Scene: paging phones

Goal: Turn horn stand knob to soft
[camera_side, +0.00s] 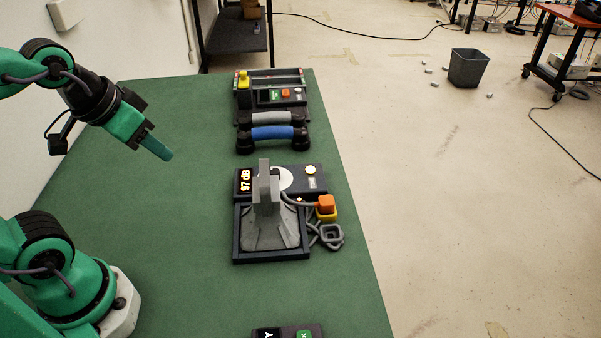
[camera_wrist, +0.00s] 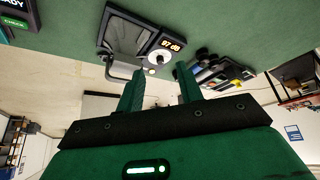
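The horn stand (camera_side: 240,216) is a dark tray and panel on the green table, with a grey horn (camera_side: 268,215) standing on it. Its display (camera_side: 245,182) reads 97 dB. A pale round knob (camera_side: 285,179) sits on the panel, partly hidden behind the horn in the side view. In the wrist view the knob (camera_wrist: 155,59) shows beside the lit display (camera_wrist: 171,44). Its setting marks are too small to read. My gripper (camera_side: 158,148) is up and left of the stand, apart from it. In the wrist view its fingers (camera_wrist: 160,88) are spread and empty.
An orange plug-like piece (camera_side: 326,203) and a grey cable (camera_side: 328,236) lie right of the stand. Behind are blue and grey handsets (camera_side: 272,132) and a unit with a yellow knob (camera_side: 243,78). A dark box (camera_side: 287,332) is at the front edge. The table's left side is clear.

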